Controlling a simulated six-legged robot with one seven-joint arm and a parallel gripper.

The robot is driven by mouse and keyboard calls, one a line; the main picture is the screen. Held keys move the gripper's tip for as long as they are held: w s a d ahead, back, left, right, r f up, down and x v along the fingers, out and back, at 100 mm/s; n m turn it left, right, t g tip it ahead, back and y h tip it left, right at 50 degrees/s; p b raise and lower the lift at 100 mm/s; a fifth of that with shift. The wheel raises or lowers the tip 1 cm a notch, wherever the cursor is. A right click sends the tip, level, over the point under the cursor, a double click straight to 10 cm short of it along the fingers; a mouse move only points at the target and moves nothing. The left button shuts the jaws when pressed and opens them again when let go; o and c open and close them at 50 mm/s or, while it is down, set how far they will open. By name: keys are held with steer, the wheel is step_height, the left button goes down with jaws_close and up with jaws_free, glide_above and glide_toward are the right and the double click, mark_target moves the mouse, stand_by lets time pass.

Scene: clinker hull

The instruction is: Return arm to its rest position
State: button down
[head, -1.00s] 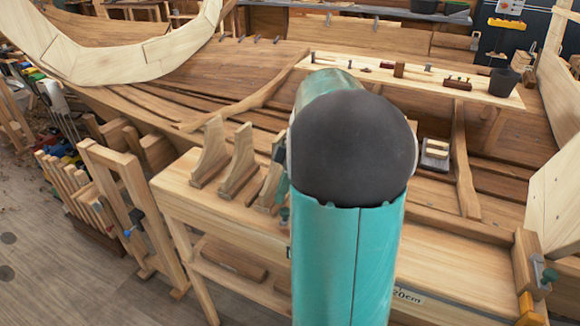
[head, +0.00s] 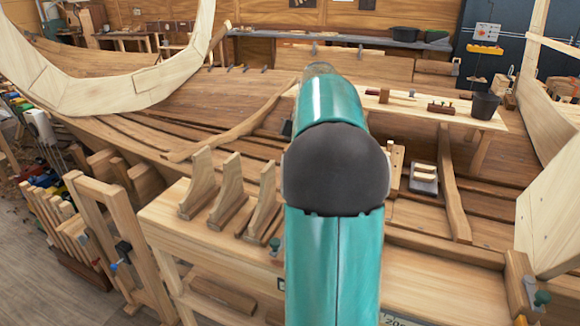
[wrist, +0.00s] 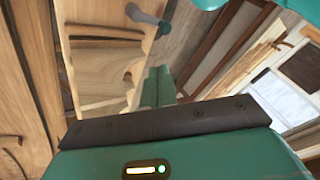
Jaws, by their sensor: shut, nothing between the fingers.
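My teal arm stands in the middle of the head view, with its dark round joint over the bench and its upper link pointing away toward the hull. My gripper (wrist: 160,85) shows in the wrist view as narrow teal fingers beyond a dark bar. It is shut and empty, and no object touches it there. In the head view the gripper is hidden behind the arm.
A wooden bench (head: 165,222) with three curved wooden brackets (head: 232,190) stands close to my arm. Behind it lies the planked hull (head: 130,135), with a plank shelf (head: 400,112) holding tools and a dark bucket (head: 485,106). A clamp (wrist: 148,18) shows in the wrist view.

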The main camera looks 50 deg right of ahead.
stand_by(0.3)
steer(key=s+a+f+m+t+h, duration=0.2)
steer(key=a+m, duration=0.1)
steer(key=a, duration=0.7)
steer(key=s+a+f+m+t+h, duration=0.2)
steer(key=s+a+f+m, duration=0.1)
steer(key=a, duration=0.7)
steer(key=s+a+f+m+t+h, duration=0.2)
steer(key=a+m, duration=0.2)
steer(key=a, duration=0.6)
steer(key=shift+s+a+f+t+h, duration=0.25)
steer(key=shift+s+f+t+h, duration=0.05)
steer(key=shift+s+f+h, duration=0.1)
